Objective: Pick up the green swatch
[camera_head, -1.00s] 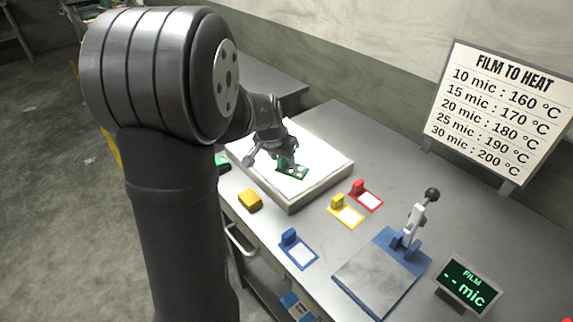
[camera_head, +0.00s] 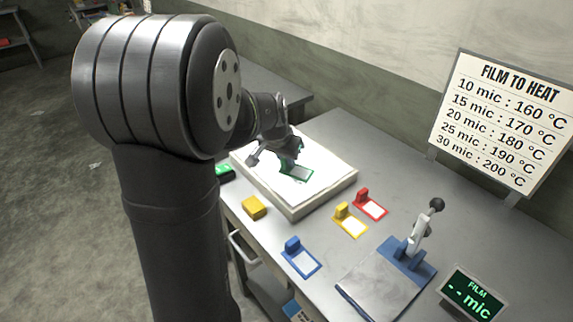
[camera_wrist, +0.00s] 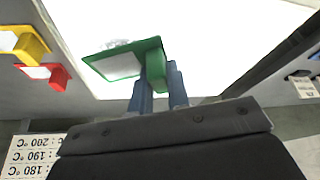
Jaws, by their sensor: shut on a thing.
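The green swatch (camera_head: 297,174) is a green frame with a pale clear middle and a raised green grip block. It is over the white lit panel (camera_head: 322,190). My gripper (camera_head: 287,157) is at its grip block, and its fingers hide part of that block in the head view. In the wrist view the green swatch (camera_wrist: 122,62) extends left from the fingers, and my gripper (camera_wrist: 159,80) is shut on its block. I cannot tell whether the swatch touches the panel or is slightly above it.
Red (camera_head: 370,206), yellow (camera_head: 350,222) and blue (camera_head: 301,259) swatches lie on the table in front of the panel. A yellow block (camera_head: 254,207) and a green block (camera_head: 225,172) sit along the left edge. A lever press (camera_head: 388,278) and a film display (camera_head: 473,297) stand at front right.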

